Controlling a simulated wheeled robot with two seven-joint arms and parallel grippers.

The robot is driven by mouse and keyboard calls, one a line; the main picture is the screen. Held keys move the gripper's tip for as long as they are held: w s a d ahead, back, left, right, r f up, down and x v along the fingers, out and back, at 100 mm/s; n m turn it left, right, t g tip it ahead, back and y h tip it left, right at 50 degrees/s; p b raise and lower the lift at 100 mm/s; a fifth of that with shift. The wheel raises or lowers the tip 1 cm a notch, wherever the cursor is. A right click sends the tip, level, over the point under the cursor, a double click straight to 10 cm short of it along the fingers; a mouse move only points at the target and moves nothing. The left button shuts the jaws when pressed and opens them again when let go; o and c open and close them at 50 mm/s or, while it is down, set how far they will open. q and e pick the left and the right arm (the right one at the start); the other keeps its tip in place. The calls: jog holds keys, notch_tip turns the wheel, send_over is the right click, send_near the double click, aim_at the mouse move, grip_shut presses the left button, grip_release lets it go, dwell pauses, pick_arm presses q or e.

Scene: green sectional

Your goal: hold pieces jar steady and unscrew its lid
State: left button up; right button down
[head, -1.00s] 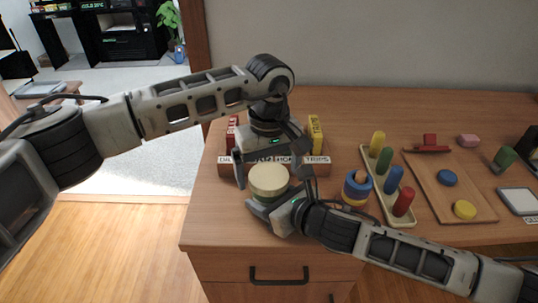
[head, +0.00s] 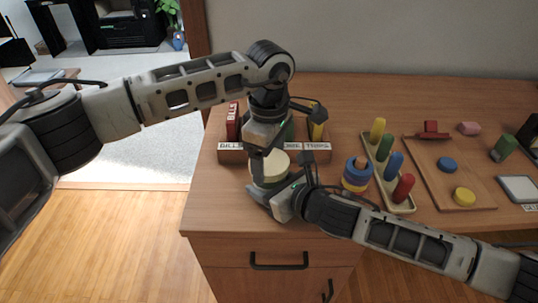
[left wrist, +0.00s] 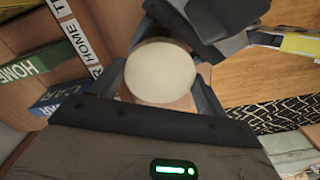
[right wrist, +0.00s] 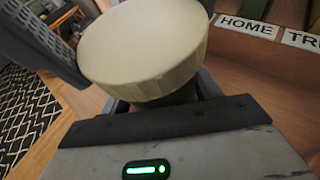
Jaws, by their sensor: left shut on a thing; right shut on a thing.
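The pieces jar stands near the front left of the wooden cabinet top, with its round cream lid (head: 276,164) on it. My left gripper (head: 277,170) reaches down from above and is shut on the lid. In the left wrist view the lid (left wrist: 160,72) sits between its two fingers. My right gripper (head: 272,193) is shut on the jar's body below the lid, from the front right. The right wrist view shows the lid (right wrist: 145,48) large, with a little of the dark jar body (right wrist: 172,95) beneath. Most of the body is hidden by the fingers.
A wooden organizer with labels (head: 232,153) stands just behind the jar, holding a red upright item (head: 233,121). To the right are a ring stacker (head: 357,174), a peg tray (head: 388,172) and a board with shapes (head: 447,185). The cabinet's front edge is close.

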pick_arm(q)
jog(key=n, duration=1.2)
jog(key=o, duration=1.1)
